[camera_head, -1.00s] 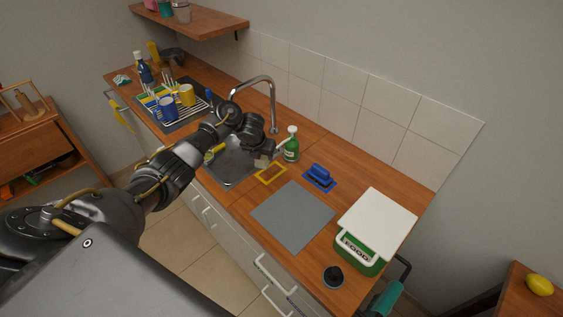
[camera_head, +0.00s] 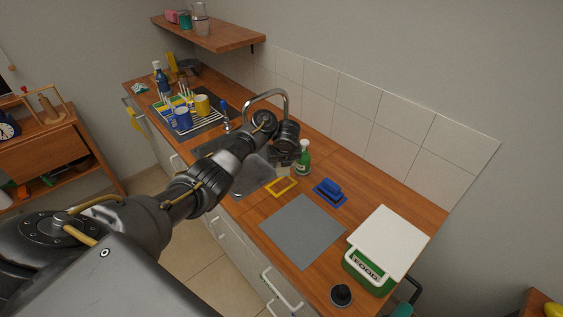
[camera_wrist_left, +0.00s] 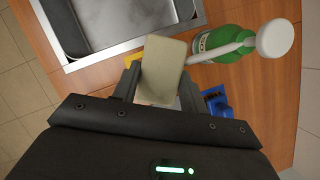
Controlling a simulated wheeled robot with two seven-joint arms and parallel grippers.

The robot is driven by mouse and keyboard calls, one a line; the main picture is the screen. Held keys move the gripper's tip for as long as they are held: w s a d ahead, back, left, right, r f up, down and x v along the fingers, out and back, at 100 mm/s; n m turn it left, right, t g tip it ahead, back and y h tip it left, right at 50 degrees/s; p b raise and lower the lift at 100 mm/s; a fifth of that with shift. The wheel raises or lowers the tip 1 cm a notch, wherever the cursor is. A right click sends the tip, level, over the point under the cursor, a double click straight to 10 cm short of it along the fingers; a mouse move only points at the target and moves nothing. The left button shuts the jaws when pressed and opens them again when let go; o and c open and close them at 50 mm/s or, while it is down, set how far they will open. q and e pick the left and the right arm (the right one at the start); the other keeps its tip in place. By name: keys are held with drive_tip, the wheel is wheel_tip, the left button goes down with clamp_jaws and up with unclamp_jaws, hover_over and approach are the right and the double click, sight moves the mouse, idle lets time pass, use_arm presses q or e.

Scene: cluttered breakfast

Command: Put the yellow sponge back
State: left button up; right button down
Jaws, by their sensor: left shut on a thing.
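My left gripper (camera_wrist_left: 160,92) is shut on a pale yellowish block, the sponge (camera_wrist_left: 163,65), which stands out between the fingers in the left wrist view. My right gripper is not in view.
A blue brush (camera_head: 329,189) sits on a blue outline to the right. A grey mat (camera_head: 302,232), a white-topped green scale (camera_head: 388,243) and a black knob-like object (camera_head: 341,294) are nearer. The tap (camera_head: 268,95) arches behind my wrist.

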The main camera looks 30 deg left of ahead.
use_arm(q)
drive_tip(key=shift+f, duration=3.8)
drive_tip(key=shift+f, duration=0.6)
drive_tip(key=o, duration=1.5)
drive_tip(key=shift+r, duration=0.1)
